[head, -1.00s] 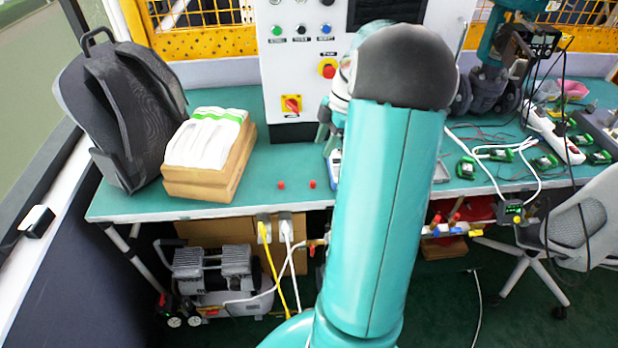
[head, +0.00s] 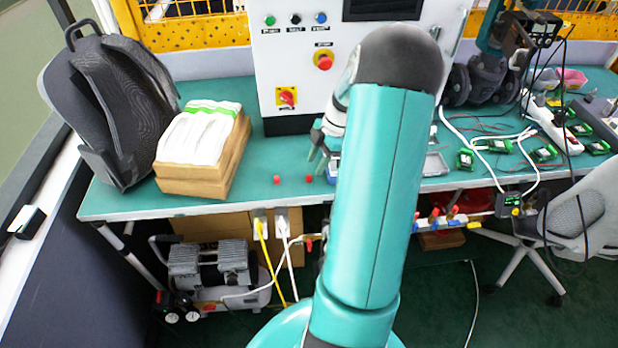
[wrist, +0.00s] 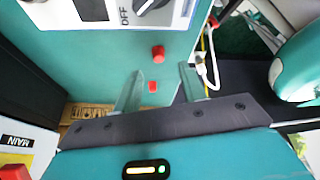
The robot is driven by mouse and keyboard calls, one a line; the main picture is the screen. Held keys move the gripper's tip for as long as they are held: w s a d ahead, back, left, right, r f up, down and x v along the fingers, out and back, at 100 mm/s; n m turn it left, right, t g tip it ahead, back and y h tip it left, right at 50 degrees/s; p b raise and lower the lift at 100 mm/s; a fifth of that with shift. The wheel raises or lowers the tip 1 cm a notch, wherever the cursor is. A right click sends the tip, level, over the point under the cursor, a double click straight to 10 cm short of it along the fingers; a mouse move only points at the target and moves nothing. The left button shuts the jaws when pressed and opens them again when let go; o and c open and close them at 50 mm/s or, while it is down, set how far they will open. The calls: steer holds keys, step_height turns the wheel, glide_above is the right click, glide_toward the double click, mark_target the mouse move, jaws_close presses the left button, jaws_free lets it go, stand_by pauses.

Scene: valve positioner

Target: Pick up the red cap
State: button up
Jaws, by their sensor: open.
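Two small red caps stand on the green table near its front edge, one at left (head: 277,180) and one at right (head: 308,179) in the head view. My gripper (head: 316,162) is open and empty above the table, just behind and above the right cap. In the wrist view, one red cap (wrist: 153,87) shows between the open fingers (wrist: 160,70), and the other red cap (wrist: 158,52) shows just beyond the fingertips. Neither cap appears held. My arm hides part of the table to the right of the caps.
A white control panel (head: 290,55) with knobs stands behind the caps. Circuit boards and cables (head: 500,146) lie at right. The table around the caps is clear.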

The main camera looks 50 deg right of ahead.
mark_target(309, 176)
steer(key=x, duration=0.5)
jaws_close()
